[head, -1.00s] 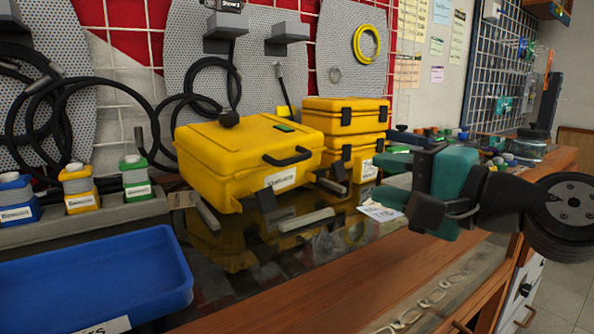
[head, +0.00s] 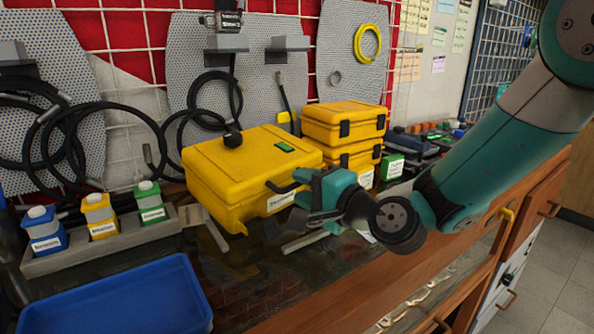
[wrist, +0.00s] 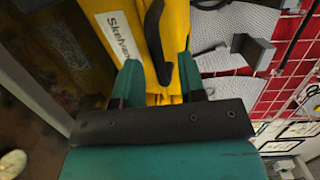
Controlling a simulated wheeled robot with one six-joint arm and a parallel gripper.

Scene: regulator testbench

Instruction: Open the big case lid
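The big yellow case (head: 225,170) stands on the workbench with its lid (head: 245,148) closed. A black handle (head: 284,184) is on its front, beside a white label. My gripper (head: 310,188) is at the front right of the case, close to the handle. In the wrist view, the fingers of my gripper (wrist: 157,80) are apart, with the yellow case (wrist: 135,75) and the black handle (wrist: 154,38) showing beyond and between them. I cannot tell whether a finger touches the case.
Two smaller yellow cases (head: 342,122) are stacked behind my gripper. A blue tray (head: 120,300) lies at the front left, and a grey rack (head: 70,258) holds three labelled bottles. Black cables (head: 105,120) hang behind on the wall.

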